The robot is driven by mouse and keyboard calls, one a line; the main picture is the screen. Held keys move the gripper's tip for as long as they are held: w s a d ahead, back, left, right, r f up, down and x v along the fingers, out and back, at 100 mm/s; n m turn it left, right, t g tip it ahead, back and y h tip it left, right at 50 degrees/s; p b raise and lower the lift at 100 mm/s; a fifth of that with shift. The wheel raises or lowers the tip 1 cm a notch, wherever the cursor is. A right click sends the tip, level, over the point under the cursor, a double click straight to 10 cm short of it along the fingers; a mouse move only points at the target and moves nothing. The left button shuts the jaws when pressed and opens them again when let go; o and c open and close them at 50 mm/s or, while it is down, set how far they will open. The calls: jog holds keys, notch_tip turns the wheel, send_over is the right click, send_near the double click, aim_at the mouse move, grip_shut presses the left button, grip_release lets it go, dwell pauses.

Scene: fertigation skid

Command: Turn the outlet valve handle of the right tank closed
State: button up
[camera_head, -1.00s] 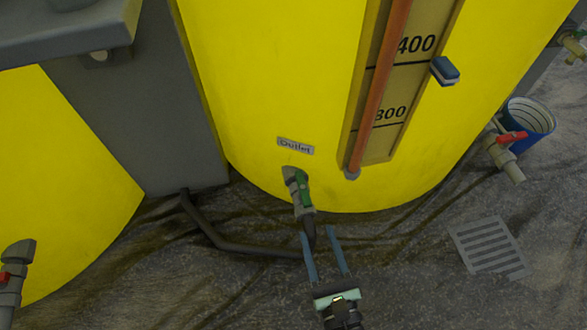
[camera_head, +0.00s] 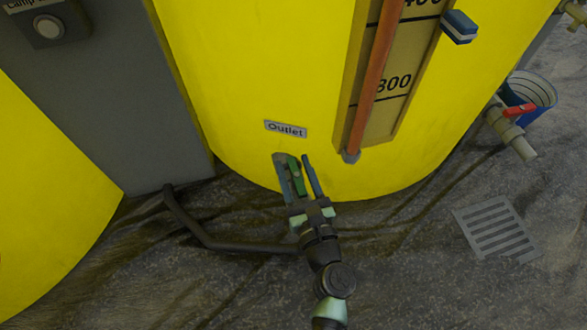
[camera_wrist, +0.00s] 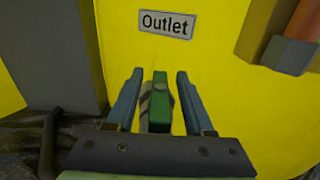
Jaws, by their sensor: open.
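The right yellow tank (camera_head: 240,80) carries an "Outlet" label (camera_head: 286,129), which also shows in the wrist view (camera_wrist: 166,24). Below the label is the outlet valve with a green handle (camera_head: 296,176). In the wrist view the green handle (camera_wrist: 160,103) stands lengthwise between my two blue fingers, with a gap on each side. My gripper (camera_head: 295,166) is open around the handle and not closed on it; in the wrist view its fingertips (camera_wrist: 160,74) reach about as far as the handle's far end. The grey valve body is mostly hidden behind the handle and fingers.
A dark hose (camera_head: 215,240) runs along the floor to the left. A grey cabinet (camera_head: 110,100) stands left of the tank. A floor drain (camera_head: 495,228), a red-handled valve (camera_head: 519,110) and a blue bucket (camera_head: 535,90) are at the right. A level gauge (camera_head: 375,90) is on the tank.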

jog(key=shift+w+a, duration=0.15)
jog(key=shift+w, duration=0.3)
jog(key=shift+c, duration=0.3)
grip_shut()
